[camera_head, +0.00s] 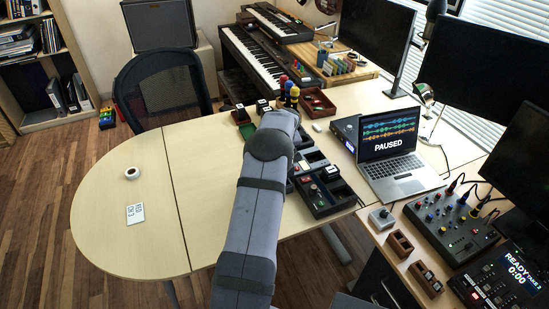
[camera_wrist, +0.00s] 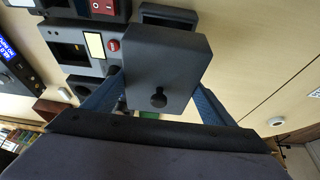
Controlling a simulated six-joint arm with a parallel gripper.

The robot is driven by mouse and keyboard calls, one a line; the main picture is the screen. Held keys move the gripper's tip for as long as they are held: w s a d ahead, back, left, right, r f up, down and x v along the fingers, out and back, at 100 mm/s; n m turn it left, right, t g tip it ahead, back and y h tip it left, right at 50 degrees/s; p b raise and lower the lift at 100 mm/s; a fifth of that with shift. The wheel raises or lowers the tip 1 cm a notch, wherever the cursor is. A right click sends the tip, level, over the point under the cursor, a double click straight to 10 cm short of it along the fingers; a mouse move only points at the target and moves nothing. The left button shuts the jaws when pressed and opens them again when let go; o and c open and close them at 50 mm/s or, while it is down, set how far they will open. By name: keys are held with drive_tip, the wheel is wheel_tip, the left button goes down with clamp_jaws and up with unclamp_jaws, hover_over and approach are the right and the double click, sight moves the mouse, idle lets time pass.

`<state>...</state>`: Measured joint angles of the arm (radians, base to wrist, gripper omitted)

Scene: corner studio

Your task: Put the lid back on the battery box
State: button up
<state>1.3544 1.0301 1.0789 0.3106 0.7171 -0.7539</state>
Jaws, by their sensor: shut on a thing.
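In the wrist view my gripper (camera_wrist: 160,88) is shut on a dark grey square lid-like piece (camera_wrist: 170,60) with a keyhole-shaped slot, one blue finger on each side. The piece hides part of what lies behind it. A grey open-topped box (camera_wrist: 70,50) with a white label and a red round button is at its left; I cannot tell for sure that it is the battery box. In the head view my arm covers the middle of the table and hides my gripper and the held piece. Dark open boxes (camera_head: 342,192) stand right of my arm.
A laptop (camera_head: 398,170) and a mixer (camera_head: 450,228) stand at the right. A dark red tray (camera_head: 318,100) and colored bottles stand beyond my arm.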

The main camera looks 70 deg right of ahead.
drive_tip(key=shift+f+b, duration=0.95)
drive_tip(key=shift+f, duration=1.1)
drive_tip(key=shift+b, duration=0.35)
drive_tip(key=shift+f+b, duration=0.5)
drive_tip(key=shift+f, duration=0.1)
idle(0.4)
drive_tip(key=o, duration=0.8)
drive_tip(key=shift+r, duration=0.1)
drive_tip(key=shift+p+v, duration=2.4)
drive_tip(key=shift+v, duration=3.05)
